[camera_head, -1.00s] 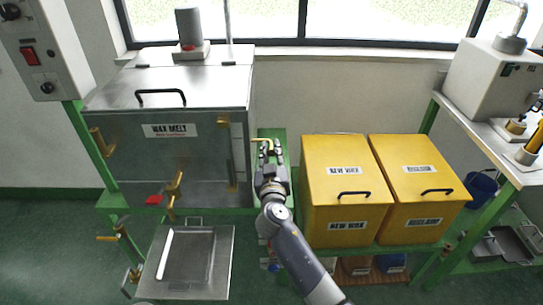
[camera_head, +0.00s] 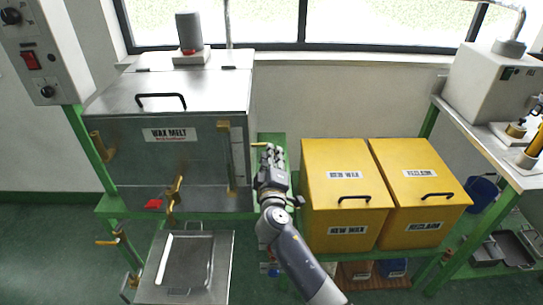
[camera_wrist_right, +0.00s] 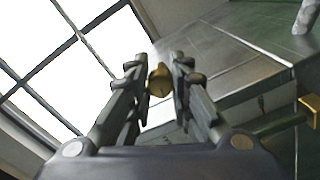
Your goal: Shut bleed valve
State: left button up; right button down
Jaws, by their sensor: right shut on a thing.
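The wax melt tank (camera_head: 190,110) is a grey metal box with a hinged lid, at the left in the head view. A small brass valve handle (camera_head: 258,144) sticks out at its right side. My right gripper (camera_head: 272,150) is at this handle, with its fingers pointing away from me. In the right wrist view the rounded brass end of the handle (camera_wrist_right: 158,82) sits between the fingertips (camera_wrist_right: 160,75), and the gripper is shut on it. The fingers hide part of the handle in the head view. My left gripper does not show.
Two yellow bins, new wax (camera_head: 335,205) and reclaim (camera_head: 415,215), stand right of my arm. Another brass valve (camera_head: 175,188) is on the tank's front, above a metal tray (camera_head: 215,265). A bench with a machine (camera_head: 490,80) is at the far right.

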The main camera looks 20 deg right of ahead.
jog(key=shift+f+n, duration=0.1)
jog(key=shift+n, duration=1.1)
jog(key=shift+p, duration=0.3)
jog(key=c, duration=1.4)
grip_release()
jog(key=v, duration=1.2)
